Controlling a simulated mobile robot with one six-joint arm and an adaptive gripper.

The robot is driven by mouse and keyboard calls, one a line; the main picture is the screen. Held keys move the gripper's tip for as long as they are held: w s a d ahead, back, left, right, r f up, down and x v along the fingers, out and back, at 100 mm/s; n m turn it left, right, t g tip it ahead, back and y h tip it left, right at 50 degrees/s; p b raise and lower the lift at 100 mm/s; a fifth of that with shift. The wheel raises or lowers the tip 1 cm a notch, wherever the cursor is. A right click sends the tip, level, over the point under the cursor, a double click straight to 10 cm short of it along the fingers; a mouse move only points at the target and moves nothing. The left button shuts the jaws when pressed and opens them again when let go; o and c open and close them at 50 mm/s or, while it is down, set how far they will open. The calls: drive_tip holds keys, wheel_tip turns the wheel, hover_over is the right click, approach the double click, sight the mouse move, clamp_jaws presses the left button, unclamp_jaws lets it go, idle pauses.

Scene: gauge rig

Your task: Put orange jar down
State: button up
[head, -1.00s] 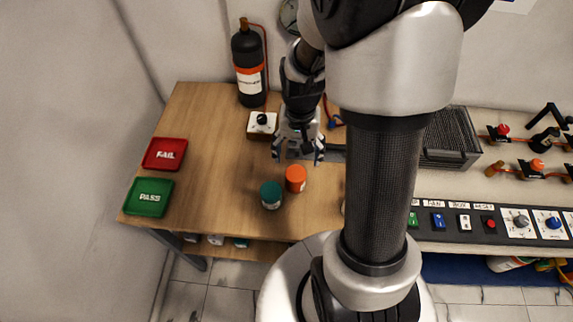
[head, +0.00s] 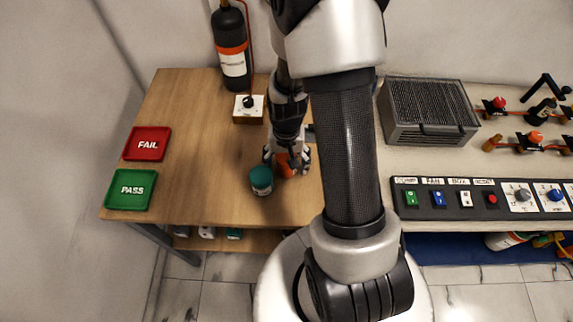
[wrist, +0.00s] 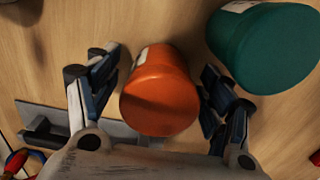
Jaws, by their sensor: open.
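The orange jar (wrist: 160,92) stands on the wooden table between the two fingers of my gripper (wrist: 158,88) in the wrist view. The fingers are open, with a gap showing on the jar's left and little or no gap on its right. In the head view the orange jar (head: 285,165) is partly hidden by my gripper (head: 288,162). A teal jar (head: 261,180) stands just left of it, and it also shows at the upper right in the wrist view (wrist: 265,45), close beside the right finger.
A red FAIL tray (head: 147,143) and a green PASS tray (head: 131,189) lie at the table's left. A white knob box (head: 248,110) and a black cylinder (head: 231,50) stand behind. The table (head: 195,165) is clear between trays and jars. A control panel (head: 480,198) lies right.

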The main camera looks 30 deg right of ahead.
sight(286, 156)
drive_tip(key=shift+f, duration=0.3)
drive_tip(key=shift+r, duration=0.1)
drive_tip(key=c, duration=1.4)
drive_tip(key=shift+c, duration=0.2)
wheel_tip(286, 156, up, 19)
drive_tip(key=p, duration=0.7)
drive_tip(key=w+a+f+n, duration=0.2)
drive_tip(key=w+a+n, duration=0.1)
drive_tip(key=a, duration=0.2)
drive_tip(key=w+a+f+n+b, duration=0.1)
drive_tip(key=w+a+f+n, duration=0.1)
drive_tip(key=a, duration=0.3)
drive_tip(key=shift+w+a+n+b, duration=0.35)
drive_tip(key=shift+w+n, duration=0.25)
drive_tip(key=shift+n, duration=0.3)
